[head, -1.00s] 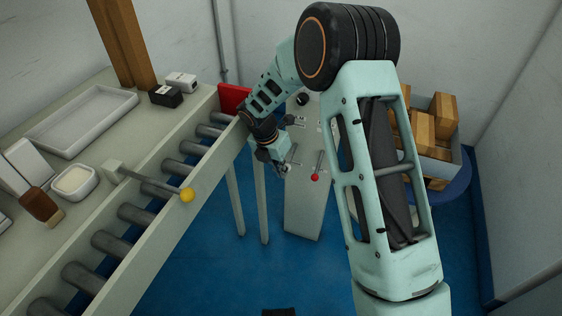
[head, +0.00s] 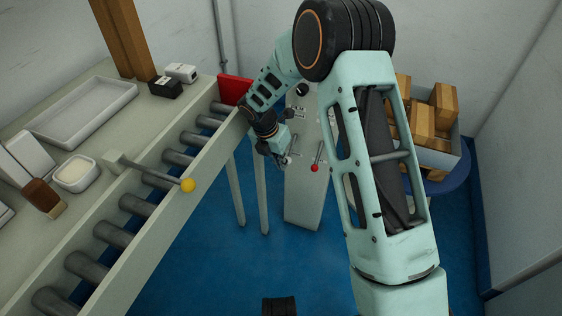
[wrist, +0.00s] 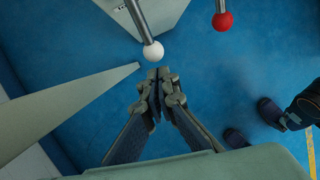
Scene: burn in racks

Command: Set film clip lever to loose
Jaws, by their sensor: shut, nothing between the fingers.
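Two levers stick out from the grey panel stand (head: 304,205). One ends in a red knob (head: 314,168), which also shows at the top of the wrist view (wrist: 222,21). The other ends in a white knob (wrist: 153,52); it is small and partly confused with my gripper in the head view. I cannot read which one is the film clip lever. My gripper (wrist: 160,75) is shut and empty, its fingertips just below the white knob in the wrist view; I cannot tell whether they touch. It also shows in the head view (head: 286,160), left of the red knob.
A roller conveyor (head: 178,215) with a yellow-knobbed lever (head: 188,185) runs along the left, beside a bench with a tray (head: 80,112). A bin of wooden blocks (head: 440,156) stands at the right. My arm covers part of the panel. Blue floor is open in front.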

